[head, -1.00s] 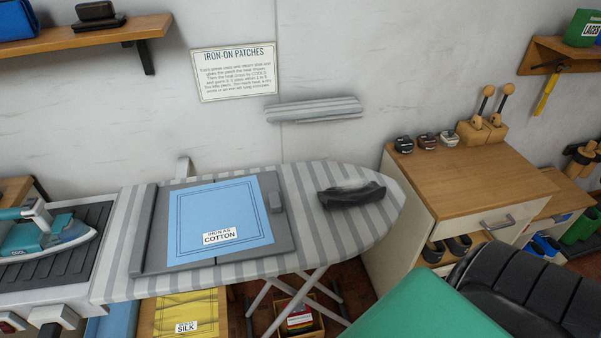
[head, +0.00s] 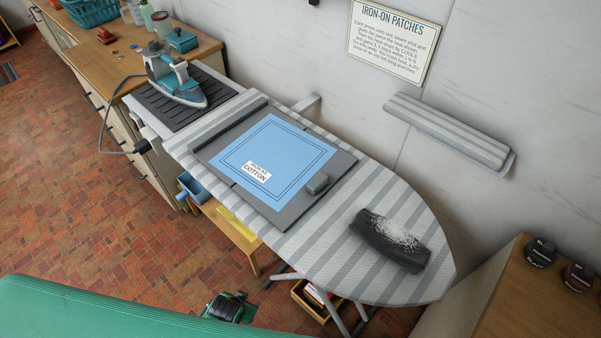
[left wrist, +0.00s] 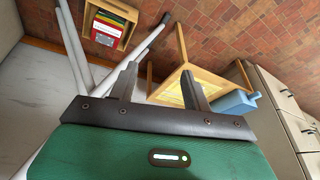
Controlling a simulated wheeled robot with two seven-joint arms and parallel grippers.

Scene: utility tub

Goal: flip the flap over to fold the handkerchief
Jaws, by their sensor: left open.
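The blue handkerchief (head: 290,150), with a white cotton label (head: 257,171), lies flat and unfolded on a grey folding board (head: 208,152). The board rests on the striped ironing board (head: 385,197). The flap (head: 340,163) lies flat at the board's right side, with a dark grey tab (head: 318,183) at its edge. My left gripper (left wrist: 157,80) is open and empty in the left wrist view, pointing toward the floor area beside the ironing board's legs. A green and black part near the bottom of the head view may be its wrist. My right gripper is not seen.
A dark dusty pad (head: 390,240) lies near the ironing board's tip. An iron (head: 174,80) stands on its rest at the far end. A low wooden stool (left wrist: 182,60) with yellow cloth, a blue bin (left wrist: 237,103) and a box (left wrist: 109,25) are below.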

